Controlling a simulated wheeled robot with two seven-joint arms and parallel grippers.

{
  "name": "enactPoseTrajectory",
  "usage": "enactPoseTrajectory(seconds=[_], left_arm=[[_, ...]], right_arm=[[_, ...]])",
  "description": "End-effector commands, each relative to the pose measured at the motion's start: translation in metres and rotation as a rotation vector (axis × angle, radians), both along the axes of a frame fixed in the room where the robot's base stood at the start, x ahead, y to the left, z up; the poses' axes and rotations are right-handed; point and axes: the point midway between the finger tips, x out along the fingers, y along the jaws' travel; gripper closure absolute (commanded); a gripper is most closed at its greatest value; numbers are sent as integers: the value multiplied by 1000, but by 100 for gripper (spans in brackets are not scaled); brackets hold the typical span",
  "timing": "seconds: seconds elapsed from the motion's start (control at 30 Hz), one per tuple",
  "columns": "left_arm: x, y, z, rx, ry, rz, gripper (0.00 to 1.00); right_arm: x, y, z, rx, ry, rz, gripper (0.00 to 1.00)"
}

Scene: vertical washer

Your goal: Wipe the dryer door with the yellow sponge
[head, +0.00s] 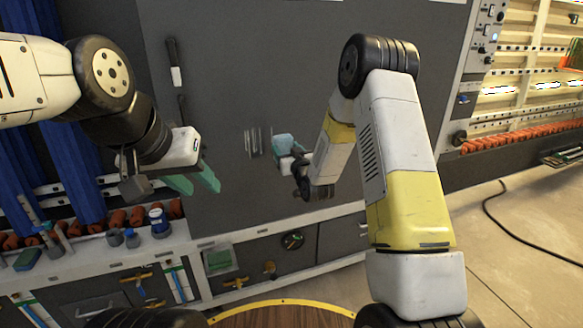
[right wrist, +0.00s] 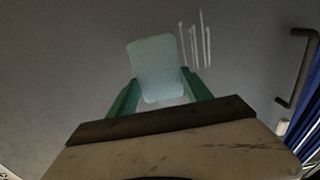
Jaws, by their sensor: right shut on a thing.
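A pale blue sponge (head: 284,142) is held by my right gripper (head: 290,156) against or just in front of the dark grey door (head: 230,80). In the right wrist view the sponge (right wrist: 156,68) sits between the green fingers of the right gripper (right wrist: 160,95). Whether it touches the door is hard to tell. No yellow sponge shows. Several whitish streaks (head: 253,142) mark the door just left of the sponge; they show right of it in the right wrist view (right wrist: 197,45). My left gripper (head: 196,180) is open and empty, in front of the door's lower left.
A dark door handle (head: 174,62) is at the upper left. A ledge with small bottles, including a blue one (head: 158,222), runs at the lower left. Blue hanging cloth (head: 75,165) is behind the left arm. A black cable (head: 510,230) lies on the right floor.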

Motion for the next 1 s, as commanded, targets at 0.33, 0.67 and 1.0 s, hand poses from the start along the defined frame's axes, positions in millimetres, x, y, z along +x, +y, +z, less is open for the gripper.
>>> enactPoseTrajectory(seconds=[0.33,0.67,1.0], left_arm=[[0,0,0,0,0,0,64],[0,0,0,0,0,0,64],[0,0,0,0,0,0,64]], right_arm=[[22,9,7,4,-16,4,75],[51,18,6,4,-15,3,75],[57,20,6,4,-13,2,75]])
